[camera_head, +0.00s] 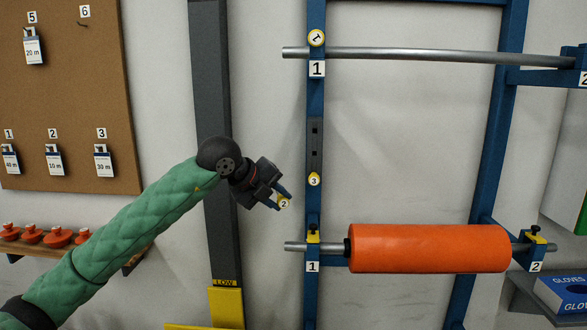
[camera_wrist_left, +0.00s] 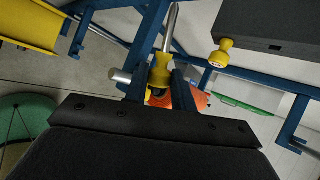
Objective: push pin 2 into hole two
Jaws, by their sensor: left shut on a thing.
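Pin 2 (camera_head: 284,202) has a yellow head marked 2. My left gripper (camera_head: 279,197) is shut on it, in the air just left of the blue upright. In the left wrist view pin 2 (camera_wrist_left: 160,72) shows a yellow grip and a bare metal shaft pointing away from the gripper (camera_wrist_left: 161,88). A dark strip (camera_head: 315,145) on the upright shows small square holes, with yellow pin 3 (camera_head: 314,179) at its lower end. Pin 1 (camera_head: 317,38) sits at the upper bar's left end. I cannot tell which opening is hole two. My right gripper is out of view.
The blue frame holds a bare upper bar (camera_head: 420,55) and an orange roll (camera_head: 430,249) on the lower bar. Plates marked 2 (camera_head: 535,266) stand at the right. A grey post (camera_head: 217,150) stands behind my left arm. A tag board (camera_head: 65,100) is at left.

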